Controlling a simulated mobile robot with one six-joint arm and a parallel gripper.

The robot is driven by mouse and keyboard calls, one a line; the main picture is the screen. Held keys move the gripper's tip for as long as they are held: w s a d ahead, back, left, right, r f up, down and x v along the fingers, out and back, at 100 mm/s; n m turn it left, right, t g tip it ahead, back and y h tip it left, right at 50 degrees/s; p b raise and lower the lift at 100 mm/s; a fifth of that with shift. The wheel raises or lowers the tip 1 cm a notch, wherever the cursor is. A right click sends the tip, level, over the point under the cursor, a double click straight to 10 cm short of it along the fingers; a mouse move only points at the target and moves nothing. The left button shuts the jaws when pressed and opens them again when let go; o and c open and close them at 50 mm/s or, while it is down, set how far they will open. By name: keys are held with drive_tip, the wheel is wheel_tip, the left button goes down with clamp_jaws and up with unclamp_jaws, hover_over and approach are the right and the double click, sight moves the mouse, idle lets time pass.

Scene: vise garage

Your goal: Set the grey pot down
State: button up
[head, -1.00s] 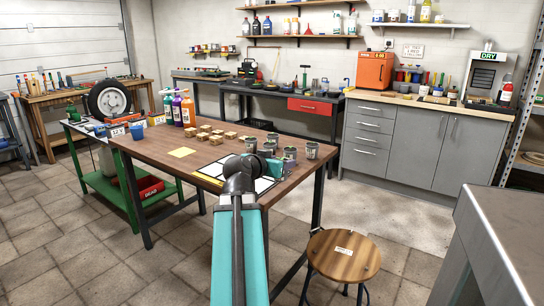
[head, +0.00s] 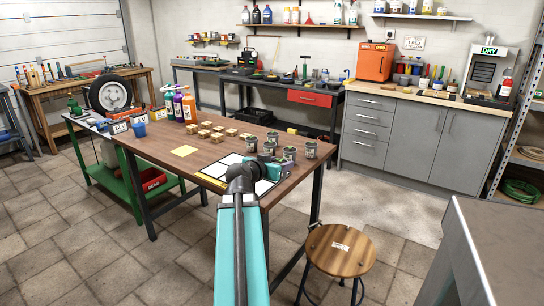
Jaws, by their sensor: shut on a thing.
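Several dark grey pots with pale labels, such as this one (head: 310,150), stand near the right end of the brown wooden table (head: 165,157). My gripper (head: 268,165) is low over that end of the table, beside the pots and over a white mat with dark lines (head: 231,160). My dark wrist hides most of the jaws. The gripper is shut on a grey pot (head: 271,172), which shows only in part. I cannot tell whether its base touches the mat.
A round stool (head: 340,250) stands in front. A grey bench (head: 500,225) is at the right.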

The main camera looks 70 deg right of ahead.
drive_tip(key=p, duration=0.4)
drive_tip(key=shift+w+d+r, duration=0.15)
drive_tip(key=shift+w+d, duration=0.05)
drive_tip(key=shift+d, duration=0.05)
drive_tip(key=p, duration=0.4)
drive_tip(key=shift+w+d+p, duration=0.15)
drive_tip(key=shift+w+p, duration=0.05)
drive_tip(key=shift+p, duration=0.2)
drive_tip(key=shift+w+d+f, duration=0.15)
drive_tip(key=shift+d+f, duration=0.1)
drive_tip(key=shift+f, duration=0.05)
drive_tip(key=w+d+f+p, duration=0.1)
drive_tip(key=w+d, duration=0.3)
drive_tip(key=d, duration=0.4)
drive_tip(key=shift+w+p, duration=0.35)
drive_tip(key=shift+p, duration=0.05)
drive_tip(key=shift+w+d+f+p, duration=0.1)
drive_tip(key=shift+d+f+p, duration=0.15)
drive_tip(key=shift+f, duration=0.65)
drive_tip(key=shift+w+d+f+p, duration=0.1)
drive_tip(key=shift+f+p, duration=0.15)
drive_tip(key=shift+f, duration=0.65)
drive_tip(key=shift+f, duration=0.1)
drive_tip(key=o, duration=1.1)
